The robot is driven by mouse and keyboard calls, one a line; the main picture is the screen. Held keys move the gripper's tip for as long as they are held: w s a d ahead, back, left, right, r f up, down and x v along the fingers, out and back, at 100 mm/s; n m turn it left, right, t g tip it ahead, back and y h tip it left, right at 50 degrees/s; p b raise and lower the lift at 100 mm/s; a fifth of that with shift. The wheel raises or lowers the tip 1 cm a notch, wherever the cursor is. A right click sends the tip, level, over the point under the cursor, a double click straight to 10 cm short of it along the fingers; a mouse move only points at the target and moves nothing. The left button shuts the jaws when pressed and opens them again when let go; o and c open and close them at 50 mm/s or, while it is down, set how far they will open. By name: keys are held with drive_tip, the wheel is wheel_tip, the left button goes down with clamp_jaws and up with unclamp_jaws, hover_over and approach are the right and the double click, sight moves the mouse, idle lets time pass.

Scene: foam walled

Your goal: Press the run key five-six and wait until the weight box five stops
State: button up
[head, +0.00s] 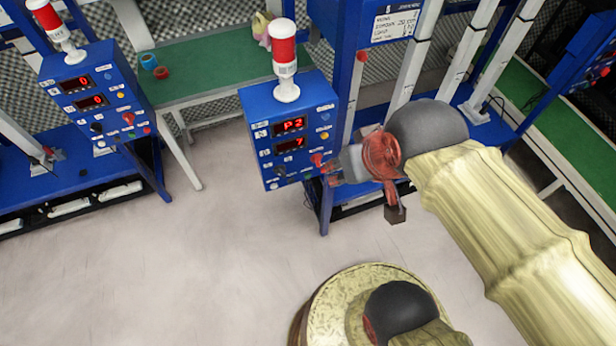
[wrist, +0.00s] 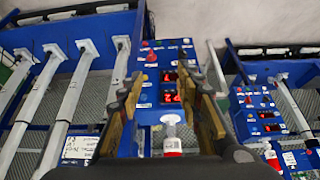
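The blue control box (head: 291,130) stands in the middle of the head view with two lit red displays, the upper reading P2 and the lower 7. It also shows upside down in the wrist view (wrist: 177,50). Its lower face carries a red knob (head: 317,160), a black knob (head: 280,171) and small buttons. The labels are too small to read, so I cannot tell which key is five-six or which box is five. My gripper (head: 333,172) is at the box's lower right. In the wrist view my gripper (wrist: 168,84) has its fingers apart, with nothing between them; contact is unclear.
A red-and-white signal tower (head: 285,65) tops the box. A second blue box (head: 95,95), with displays showing 0, stands left. Behind are a green-topped table (head: 205,70) with small cups, a blue post (head: 335,60) and white slanted bars (head: 465,60). Grey floor (head: 200,260) is clear in front.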

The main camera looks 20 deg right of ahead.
clamp_jaws()
idle(1.5)
